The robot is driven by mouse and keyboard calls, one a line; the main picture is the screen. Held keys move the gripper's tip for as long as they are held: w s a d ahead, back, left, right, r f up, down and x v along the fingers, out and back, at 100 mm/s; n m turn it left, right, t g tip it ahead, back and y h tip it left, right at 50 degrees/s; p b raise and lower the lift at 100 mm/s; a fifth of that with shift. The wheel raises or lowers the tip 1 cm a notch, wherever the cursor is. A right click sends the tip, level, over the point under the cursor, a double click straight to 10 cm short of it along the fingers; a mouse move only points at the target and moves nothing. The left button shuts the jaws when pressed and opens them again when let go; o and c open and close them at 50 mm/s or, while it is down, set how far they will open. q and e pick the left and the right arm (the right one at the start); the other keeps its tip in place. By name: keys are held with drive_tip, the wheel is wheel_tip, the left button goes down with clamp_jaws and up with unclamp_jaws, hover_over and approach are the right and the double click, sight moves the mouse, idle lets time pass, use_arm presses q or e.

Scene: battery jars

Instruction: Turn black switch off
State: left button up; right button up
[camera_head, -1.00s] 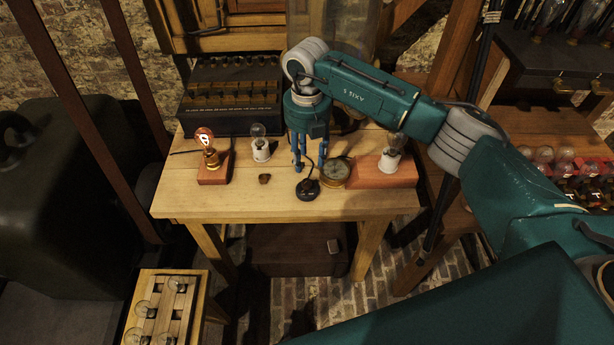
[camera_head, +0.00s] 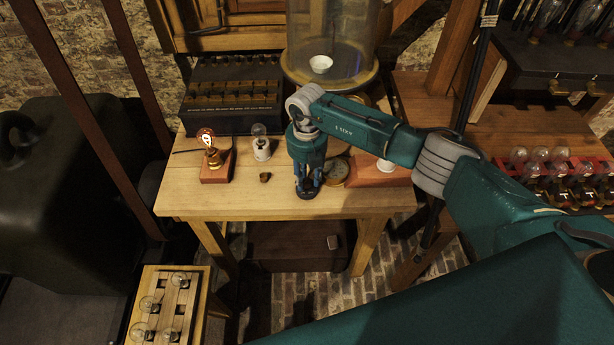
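The small round black switch (camera_head: 307,193) sits on the wooden table near its front edge, mostly covered by my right gripper (camera_head: 308,186). The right gripper points down, with its fingertips at the top of the switch. A small gap shows between the fingers, but whether they grip the switch is too small to tell. My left gripper is not in view.
A white-socketed bulb (camera_head: 261,147) and a small brown piece (camera_head: 265,177) stand left of my gripper. A round brass gauge (camera_head: 336,172) and a red-brown block (camera_head: 375,176) lie close on its right. A glass jar (camera_head: 330,40) stands behind. The table's front left is clear.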

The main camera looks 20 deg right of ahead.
clamp_jaws()
drive_tip(key=shift+w+f+n+b, duration=0.1)
drive_tip(key=shift+n+b, duration=0.7)
drive_tip(key=shift+b, duration=0.1)
drive_tip(key=n+b, duration=1.4)
drive_tip(key=n, duration=0.1)
drive_tip(key=shift+r+n+b, duration=0.25)
drive_tip(key=shift+n+b, duration=0.1)
drive_tip(key=shift+n, duration=0.25)
drive_tip(key=shift+a, duration=0.1)
